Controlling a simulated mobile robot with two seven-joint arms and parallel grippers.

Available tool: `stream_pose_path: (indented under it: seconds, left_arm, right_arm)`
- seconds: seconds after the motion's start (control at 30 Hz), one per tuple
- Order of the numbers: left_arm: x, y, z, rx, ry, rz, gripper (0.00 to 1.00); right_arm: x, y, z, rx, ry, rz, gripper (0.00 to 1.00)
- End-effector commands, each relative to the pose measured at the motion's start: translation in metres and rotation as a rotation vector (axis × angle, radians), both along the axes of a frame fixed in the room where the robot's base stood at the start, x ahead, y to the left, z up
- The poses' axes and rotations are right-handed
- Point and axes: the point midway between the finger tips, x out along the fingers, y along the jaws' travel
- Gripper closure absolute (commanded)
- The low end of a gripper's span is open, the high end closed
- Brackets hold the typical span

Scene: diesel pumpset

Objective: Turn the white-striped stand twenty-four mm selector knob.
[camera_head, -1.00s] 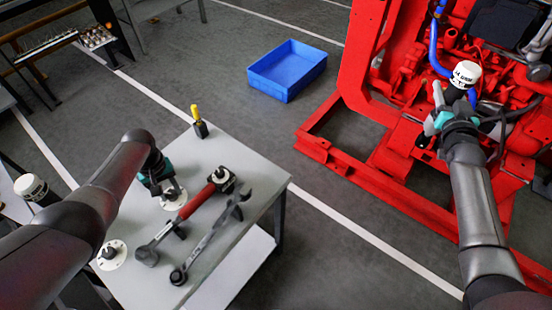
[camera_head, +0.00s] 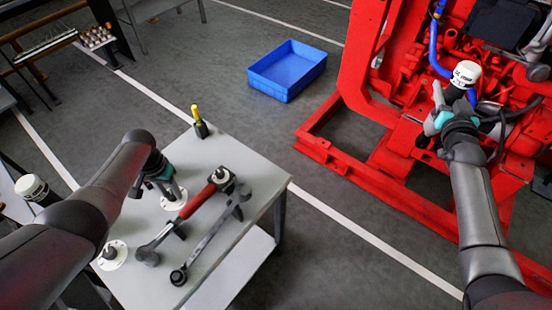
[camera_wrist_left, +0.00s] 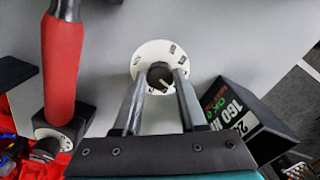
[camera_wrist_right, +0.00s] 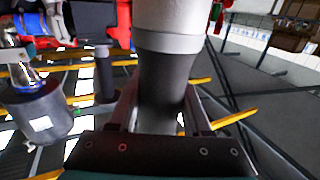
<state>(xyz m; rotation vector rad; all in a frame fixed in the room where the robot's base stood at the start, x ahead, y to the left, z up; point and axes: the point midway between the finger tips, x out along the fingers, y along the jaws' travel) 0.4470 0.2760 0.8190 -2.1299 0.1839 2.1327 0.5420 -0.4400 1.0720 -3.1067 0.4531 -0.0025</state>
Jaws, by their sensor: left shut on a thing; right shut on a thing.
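A white round dial (camera_head: 174,200) with dark marks lies on the grey table, left of the red-handled wrench (camera_head: 199,200). In the left wrist view the dial (camera_wrist_left: 140,57) has a small dark knob (camera_wrist_left: 158,73) with a pale stripe at its centre. My left gripper (camera_head: 173,190) points down at the dial, and its fingers (camera_wrist_left: 162,78) are shut on the knob. My right gripper (camera_head: 456,105) is shut on a black cylinder with a white top (camera_head: 465,74), held up before the red engine; it fills the right wrist view (camera_wrist_right: 165,70).
A second white dial (camera_head: 112,256) sits at the table's (camera_head: 230,285) near-left edge. A spanner (camera_head: 215,236) and a yellow-handled item (camera_head: 198,122) are on the table. A black box with a lit readout (camera_wrist_left: 240,115) stands beside the dial. A blue crate (camera_head: 287,72) is on the floor.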

Motion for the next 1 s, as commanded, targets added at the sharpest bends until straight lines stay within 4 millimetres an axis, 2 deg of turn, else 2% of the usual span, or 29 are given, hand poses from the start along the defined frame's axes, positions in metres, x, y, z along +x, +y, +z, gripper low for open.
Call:
stream_pose_path:
  seconds: [0.47,0.5,0.73,1.0]
  left_arm:
    - [0.0013,-0.0013,0.0009,-0.003,-0.004,-0.012,1.0]
    - [0.0013,-0.0013,0.001,-0.003,-0.004,-0.012,0.55]
    - [0.0008,-0.0007,0.0006,-0.001,-0.002,-0.011,0.29]
    - [0.0004,-0.0002,0.0014,0.0,-0.001,-0.011,0.29]
  right_arm:
    - [0.0007,-0.0005,0.0038,-0.003,-0.009,0.0,1.0]
    - [0.0007,-0.0005,0.0038,-0.003,-0.009,0.0,1.0]
    - [0.0007,-0.0005,0.0038,-0.003,-0.009,0.0,1.0]
    - [0.0007,-0.0005,0.0046,-0.003,-0.009,0.0,1.0]
